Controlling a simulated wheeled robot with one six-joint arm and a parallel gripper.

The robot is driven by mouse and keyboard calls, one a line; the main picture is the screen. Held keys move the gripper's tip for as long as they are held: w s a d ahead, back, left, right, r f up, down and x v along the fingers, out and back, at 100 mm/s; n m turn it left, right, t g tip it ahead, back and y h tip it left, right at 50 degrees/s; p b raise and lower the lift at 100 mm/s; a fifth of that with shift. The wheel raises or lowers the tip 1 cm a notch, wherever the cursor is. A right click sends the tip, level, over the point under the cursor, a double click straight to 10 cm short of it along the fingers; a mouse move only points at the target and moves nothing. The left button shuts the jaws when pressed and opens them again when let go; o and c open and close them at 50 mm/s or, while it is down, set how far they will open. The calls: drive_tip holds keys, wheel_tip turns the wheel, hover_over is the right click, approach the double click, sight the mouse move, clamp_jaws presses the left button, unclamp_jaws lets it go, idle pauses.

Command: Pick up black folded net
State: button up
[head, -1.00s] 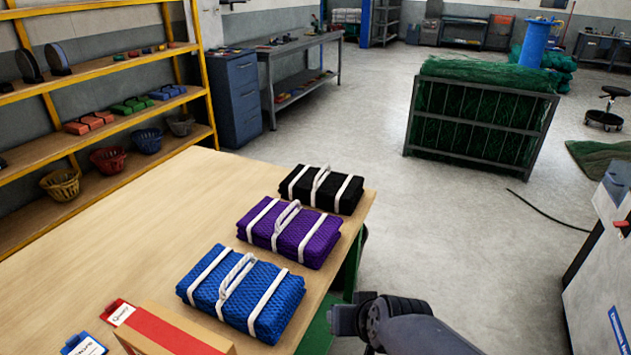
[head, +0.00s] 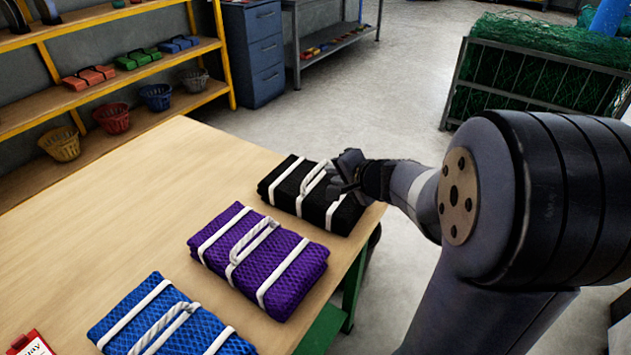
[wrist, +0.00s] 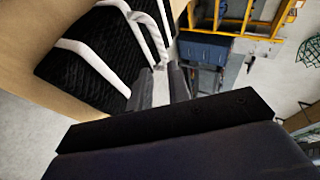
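The black folded net (head: 283,185) lies on the wooden table (head: 110,215) near its far right corner. It has white straps and a white rope handle (head: 313,176) on top. My gripper (head: 338,178) is at the right part of the net, close to the handle. In the wrist view the two fingers (wrist: 160,75) are apart, and the handle (wrist: 152,35) stands just beyond their tips. The black net (wrist: 75,78) fills the left of that view. Whether a finger touches the handle cannot be told.
A purple folded net (head: 262,262) and a blue one (head: 165,322) lie nearer on the same table. A shelf with baskets (head: 112,118) stands at the left, and a blue drawer cabinet (head: 252,55) behind. A rack of green net (head: 535,75) is at the upper right.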

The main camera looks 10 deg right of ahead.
sight(316, 170)
drive_tip(key=shift+w+f, duration=0.15)
drive_tip(key=shift+w, duration=0.25)
drive_tip(key=shift+x, duration=5.05)
drive_tip(key=shift+c, duration=0.2)
clamp_jaws()
